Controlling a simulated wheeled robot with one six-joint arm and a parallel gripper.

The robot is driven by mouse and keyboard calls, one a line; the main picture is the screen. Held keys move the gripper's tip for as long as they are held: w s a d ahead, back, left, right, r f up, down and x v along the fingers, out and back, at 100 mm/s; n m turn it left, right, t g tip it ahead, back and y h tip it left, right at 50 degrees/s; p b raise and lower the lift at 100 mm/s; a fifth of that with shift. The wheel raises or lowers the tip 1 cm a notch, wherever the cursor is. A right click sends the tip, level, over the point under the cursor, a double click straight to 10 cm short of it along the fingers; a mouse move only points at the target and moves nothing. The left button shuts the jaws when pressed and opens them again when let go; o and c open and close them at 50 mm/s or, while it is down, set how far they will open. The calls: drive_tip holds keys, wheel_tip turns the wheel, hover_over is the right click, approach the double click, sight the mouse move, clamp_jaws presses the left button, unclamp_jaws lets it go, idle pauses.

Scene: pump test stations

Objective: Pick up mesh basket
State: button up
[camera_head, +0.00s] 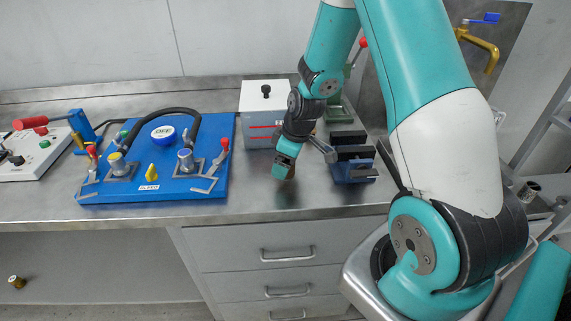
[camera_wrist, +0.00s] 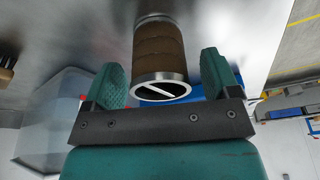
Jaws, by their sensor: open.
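The mesh basket (camera_wrist: 160,45) is a brown cylinder with bright metal rims and a bar across its open end. In the wrist view it lies between the two green fingers of my gripper (camera_wrist: 162,80), with a visible gap on each side. My gripper is open. In the head view my gripper (camera_head: 283,166) points down, low over the steel worktop. Only a small brown part of the basket (camera_head: 291,173) shows there, beside the fingers; the rest is hidden by them.
On the worktop (camera_head: 255,205), a blue pump panel (camera_head: 213,172) with hoses and valves is at left. A white box (camera_head: 258,100) stands behind my gripper. A dark slotted block on a blue base (camera_head: 352,165) is close at right. Drawers (camera_head: 265,240) are below.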

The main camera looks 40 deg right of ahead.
drive_tip(key=shift+w+a+f, duration=0.1)
drive_tip(key=shift+w+f, duration=0.05)
drive_tip(key=shift+f, duration=0.5)
drive_tip(key=c, duration=1)
drive_tip(key=shift+r, duration=0.1)
